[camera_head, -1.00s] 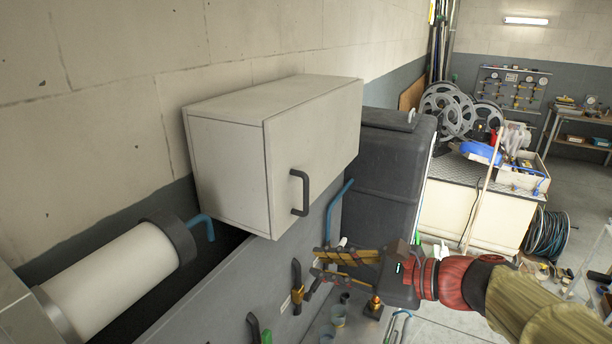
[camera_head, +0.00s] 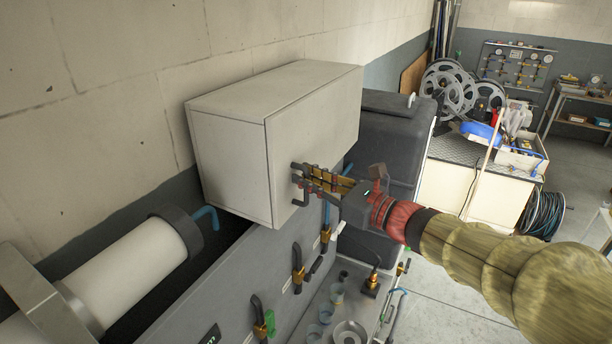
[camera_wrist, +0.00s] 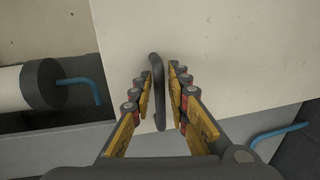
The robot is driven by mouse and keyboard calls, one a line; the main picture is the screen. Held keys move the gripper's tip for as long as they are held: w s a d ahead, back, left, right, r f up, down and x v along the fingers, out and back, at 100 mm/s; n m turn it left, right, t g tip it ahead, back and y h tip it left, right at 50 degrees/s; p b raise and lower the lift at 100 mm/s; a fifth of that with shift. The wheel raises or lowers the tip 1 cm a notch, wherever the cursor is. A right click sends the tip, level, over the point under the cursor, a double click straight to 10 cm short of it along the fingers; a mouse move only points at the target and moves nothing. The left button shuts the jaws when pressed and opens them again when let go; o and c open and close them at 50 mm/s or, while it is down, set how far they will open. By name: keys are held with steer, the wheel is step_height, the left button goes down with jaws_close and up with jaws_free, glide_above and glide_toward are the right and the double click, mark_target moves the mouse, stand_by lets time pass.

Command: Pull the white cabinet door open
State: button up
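The white cabinet (camera_head: 230,160) is mounted on the wall, and its door (camera_head: 320,130) looks closed. The door's dark bar handle (camera_head: 304,199) is partly hidden by my gripper in the head view. My gripper (camera_head: 298,175) is at the handle, in front of the door. In the wrist view, the handle (camera_wrist: 158,95) stands between the two yellow-and-black fingers of my gripper (camera_wrist: 160,80). The fingers are apart, with a narrow gap on the right of the handle. The left finger is very close to it; contact is not clear.
A white cylinder (camera_head: 130,265) with a blue pipe lies left of the cabinet. A dark grey tank (camera_head: 395,130) stands to the right. Below are valves (camera_head: 298,270) and cups on a grey bench. Open floor (camera_head: 450,300) lies right.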

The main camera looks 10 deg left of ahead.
steer(key=shift+w+a, duration=0.1)
steer(key=shift+a, duration=0.15)
steer(key=shift+c, duration=0.4)
jaws_close()
